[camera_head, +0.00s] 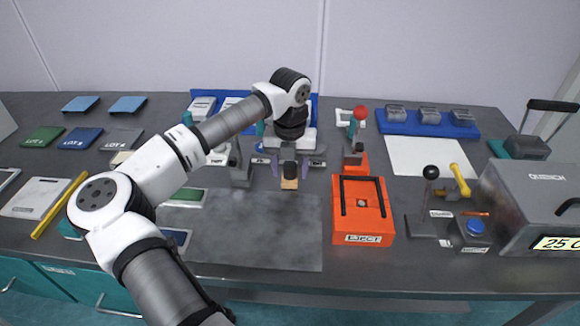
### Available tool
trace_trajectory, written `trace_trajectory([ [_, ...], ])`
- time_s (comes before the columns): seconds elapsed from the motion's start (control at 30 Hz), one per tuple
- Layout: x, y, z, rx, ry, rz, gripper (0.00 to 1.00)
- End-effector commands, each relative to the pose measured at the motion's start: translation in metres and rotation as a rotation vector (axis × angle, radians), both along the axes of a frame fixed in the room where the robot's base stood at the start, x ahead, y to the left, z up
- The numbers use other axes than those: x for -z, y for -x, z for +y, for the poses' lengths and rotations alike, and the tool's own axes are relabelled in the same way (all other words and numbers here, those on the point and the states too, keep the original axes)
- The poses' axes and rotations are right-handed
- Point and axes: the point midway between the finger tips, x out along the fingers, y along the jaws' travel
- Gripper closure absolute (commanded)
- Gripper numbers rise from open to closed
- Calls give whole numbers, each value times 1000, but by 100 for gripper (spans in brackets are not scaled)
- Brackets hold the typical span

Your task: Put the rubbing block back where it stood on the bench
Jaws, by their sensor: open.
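The block that looks like the rubbing block (289,184) has a tan lower part and a dark upper part. It appears upright near the far edge of a grey mat (260,235), at the middle of the bench (440,275). My gripper (290,168) points down over it, with its two purplish fingers apart, one at each side of the block. The fingers look clear of its sides, but contact is too small to tell. The top of the block is partly hidden by my gripper.
An orange EJECT fixture (380,225) stands right of the mat. A small stand with a red knob (361,112) is behind it. A grey upright block (241,172) stands close left of my gripper. The QUENCH box (535,200) is at far right. The grey mat looks bare.

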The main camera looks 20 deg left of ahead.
Motion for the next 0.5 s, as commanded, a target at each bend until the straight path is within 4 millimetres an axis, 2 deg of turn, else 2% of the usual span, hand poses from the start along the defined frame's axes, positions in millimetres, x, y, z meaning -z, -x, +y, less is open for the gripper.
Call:
trace_trajectory([
  [0.17, -8, -1, 0, -1, -1, -2, 48],
  [0.27, -25, -1, 1, -1, -4, -3, 48],
  [0.5, -78, -1, 0, -2, -4, -2, 48],
])
